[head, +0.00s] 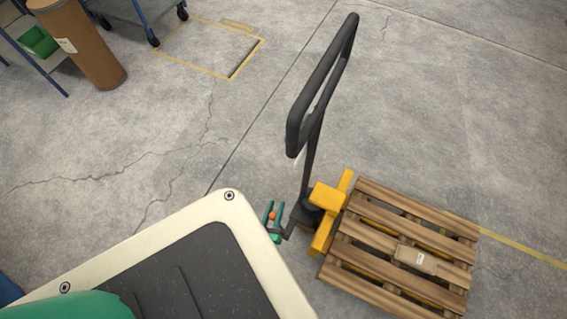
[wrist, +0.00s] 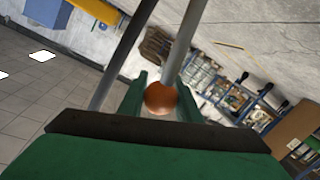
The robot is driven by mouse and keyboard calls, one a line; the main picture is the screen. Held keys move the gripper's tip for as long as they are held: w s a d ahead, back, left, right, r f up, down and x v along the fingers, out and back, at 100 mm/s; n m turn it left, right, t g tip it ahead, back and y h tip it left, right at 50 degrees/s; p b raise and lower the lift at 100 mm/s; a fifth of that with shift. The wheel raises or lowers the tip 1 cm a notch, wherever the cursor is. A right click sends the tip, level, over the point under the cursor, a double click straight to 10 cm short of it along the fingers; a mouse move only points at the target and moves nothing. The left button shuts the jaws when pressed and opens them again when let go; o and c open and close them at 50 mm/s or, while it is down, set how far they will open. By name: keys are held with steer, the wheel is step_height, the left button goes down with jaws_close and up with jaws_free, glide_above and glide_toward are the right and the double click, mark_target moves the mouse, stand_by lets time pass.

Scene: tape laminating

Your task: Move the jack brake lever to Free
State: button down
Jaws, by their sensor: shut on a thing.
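The pallet jack stands right of centre in the head view, with a tall black loop handle (head: 318,85) and a yellow body (head: 325,197). My gripper (head: 273,207) is low beside the jack's base, left of the yellow body. Its green fingers are shut on the brake lever's round orange knob (head: 272,215). In the wrist view the orange knob (wrist: 160,98) sits between the two fingers of my gripper (wrist: 160,84). A grey rod rises behind the knob. The lever's marked positions cannot be read.
A wooden pallet (head: 377,212) with a small brown box (head: 416,259) on it rests over the jack's forks. A brown drum (head: 82,45) and blue-framed shelving with a green bin (head: 38,41) stand at the upper left. The concrete floor between is clear.

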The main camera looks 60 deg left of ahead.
steer(key=shift+s+a+f+n, duration=0.35)
steer(key=shift+s+a, duration=0.15)
steer(key=shift+a, duration=0.2)
steer(key=shift+s+a+f+n, duration=0.35)
steer(key=shift+s+a, duration=0.1)
steer(key=shift+a, duration=0.2)
steer(key=shift+s+a, duration=0.1)
steer(key=c, duration=1.3)
jaws_free()
steer(key=shift+r, duration=0.1)
steer(key=v, duration=1)
steer(key=shift+s+d, duration=0.25)
steer(key=shift+r, duration=0.15)
